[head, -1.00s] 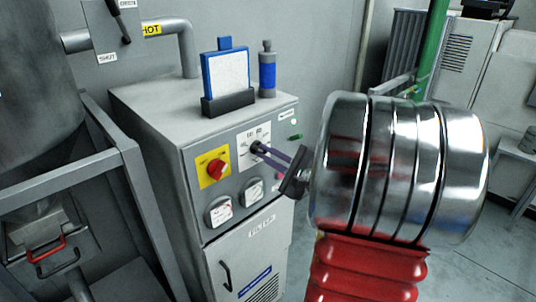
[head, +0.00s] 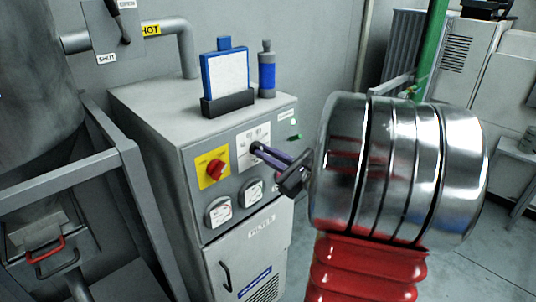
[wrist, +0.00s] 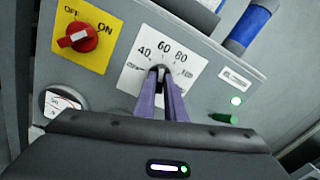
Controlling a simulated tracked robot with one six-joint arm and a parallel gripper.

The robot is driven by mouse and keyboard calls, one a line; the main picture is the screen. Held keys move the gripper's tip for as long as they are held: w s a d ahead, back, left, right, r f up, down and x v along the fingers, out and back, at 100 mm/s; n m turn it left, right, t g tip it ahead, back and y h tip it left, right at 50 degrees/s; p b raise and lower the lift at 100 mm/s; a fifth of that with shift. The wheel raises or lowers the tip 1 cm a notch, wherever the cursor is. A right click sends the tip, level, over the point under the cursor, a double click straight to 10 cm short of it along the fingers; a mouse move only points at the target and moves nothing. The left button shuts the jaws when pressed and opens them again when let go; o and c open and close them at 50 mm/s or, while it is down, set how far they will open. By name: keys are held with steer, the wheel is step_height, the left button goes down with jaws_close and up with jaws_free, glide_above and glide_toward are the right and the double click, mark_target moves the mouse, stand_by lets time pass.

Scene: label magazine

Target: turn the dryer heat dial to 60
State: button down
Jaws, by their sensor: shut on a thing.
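The heat dial is a small dark knob (wrist: 160,71) on a white scale plate (wrist: 190,66) marked 40, 60 and 80, with smaller marks at the ends. In the wrist view a pale mark on the knob points up, roughly toward 60; its exact alignment is hard to read. My gripper (wrist: 161,84) is shut on the knob, with a purple finger on each side. In the head view my gripper (head: 258,150) reaches the plate (head: 252,136) from the right, and its fingers hide most of the knob.
A green lamp and button (wrist: 222,118) are to the right. A blue-framed board (head: 226,78) and a blue-banded bottle (head: 267,72) stand on top.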

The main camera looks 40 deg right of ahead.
steer(key=shift+f, duration=0.3)
steer(key=c, duration=2.2)
jaws_free()
steer(key=o, duration=0.4)
steer(key=shift+r, duration=0.2)
steer(key=shift+s, duration=0.1)
steer(key=shift+s+d, duration=0.15)
steer(key=shift+s, duration=6.7)
steer(key=shift+w, duration=0.1)
